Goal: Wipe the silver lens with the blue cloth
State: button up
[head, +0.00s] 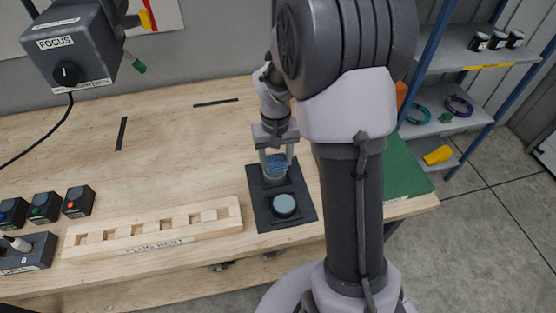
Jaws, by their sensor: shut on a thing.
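My gripper (275,158) points down over the back part of a black tray (299,212) on the wooden bench. It is shut on a blue, speckled thing that looks like the blue cloth (276,164). The cloth is at a round, pale holder in the tray's back half; I cannot tell whether it is inside or just above it. A round, pale grey-blue disc, which looks like the silver lens (284,204), sits in a dark ring in the tray's front half. The gripper is behind the lens and apart from it. Nothing covers the lens.
A wooden rack (155,231) with several square slots stands left of the tray. Small boxes with coloured buttons (77,201) are further left. A FOCUS box (72,48) hangs at upper left. A green mat (406,171) and shelves (468,57) are right. The bench behind is mostly clear.

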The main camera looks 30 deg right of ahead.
aim_at(282, 163)
jog(key=shift+r+p, duration=1.2)
jog(key=shift+r, duration=0.55)
jog(key=shift+f, duration=0.1)
jog(key=f, duration=0.2)
jog(key=s+f+b, duration=0.1)
jog(key=f, duration=0.1)
jog(key=s+f, duration=0.1)
jog(key=shift+d+f, duration=0.35)
jog(key=shift+f, duration=0.05)
jog(key=w+d, duration=0.1)
jog(key=w, duration=0.4)
jog(key=w+d+f+b, duration=0.1)
jog(key=w, duration=0.4)
jog(key=w+d, duration=0.2)
jog(key=w, duration=0.3)
jog(key=shift+w+f+b, duration=0.15)
jog(key=shift+f+b, duration=0.15)
jog(key=shift+b, duration=0.05)
notch_tip(282, 163, down, 4)
jog(key=shift+r+b, duration=0.15)
jog(key=shift+b, duration=0.55)
jog(key=shift+r, duration=0.1)
